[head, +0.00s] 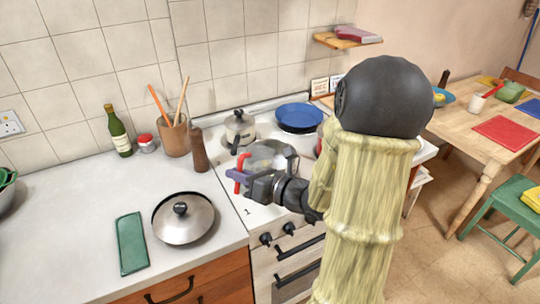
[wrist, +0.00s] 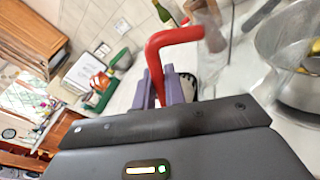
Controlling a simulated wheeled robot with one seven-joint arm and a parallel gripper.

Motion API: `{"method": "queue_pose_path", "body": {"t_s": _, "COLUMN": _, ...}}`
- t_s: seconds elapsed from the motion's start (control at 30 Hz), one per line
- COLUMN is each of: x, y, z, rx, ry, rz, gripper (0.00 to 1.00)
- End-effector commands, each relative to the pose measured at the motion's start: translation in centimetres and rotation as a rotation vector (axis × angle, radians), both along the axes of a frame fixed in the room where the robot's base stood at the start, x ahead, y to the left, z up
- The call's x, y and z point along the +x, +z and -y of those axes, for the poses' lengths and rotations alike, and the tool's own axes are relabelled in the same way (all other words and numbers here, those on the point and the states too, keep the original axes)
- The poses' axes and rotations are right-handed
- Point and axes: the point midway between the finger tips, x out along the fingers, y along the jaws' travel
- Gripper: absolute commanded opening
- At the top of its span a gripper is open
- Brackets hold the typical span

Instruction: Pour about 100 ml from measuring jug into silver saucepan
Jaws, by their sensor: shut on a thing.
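My gripper (head: 240,177) is shut on the red handle (wrist: 172,48) of the measuring jug, with its purple fingers on either side of it. The jug's clear body (wrist: 207,38) shows only partly in the wrist view, beyond the handle; its tilt and the liquid level are hard to make out. The silver saucepan (head: 284,150) is on the stove, just behind and right of my gripper in the head view. The saucepan also shows at the right of the wrist view (wrist: 268,42), open on top, with something yellow inside. The jug and saucepan overlap in the head view.
A lid (head: 183,220) and a green cloth (head: 131,243) lie on the left counter. A pepper mill (head: 199,150), utensil pot (head: 175,137) and bottle (head: 118,133) stand behind.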

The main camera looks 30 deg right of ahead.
Motion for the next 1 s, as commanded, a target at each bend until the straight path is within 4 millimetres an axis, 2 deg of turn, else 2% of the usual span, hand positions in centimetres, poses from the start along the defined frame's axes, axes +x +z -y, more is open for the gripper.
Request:
{"method": "queue_pose_path", "body": {"t_s": 0.07, "x": -0.2, "y": -0.7, "z": -0.3, "rx": -0.016, "ry": 0.001, "rz": 0.018, "gripper": 0.00}}
{"method": "queue_pose_path", "body": {"t_s": 1.0, "x": -1.4, "y": -3.3, "z": -1.5, "rx": -0.135, "ry": 0.003, "rz": 0.126, "gripper": 0.00}}
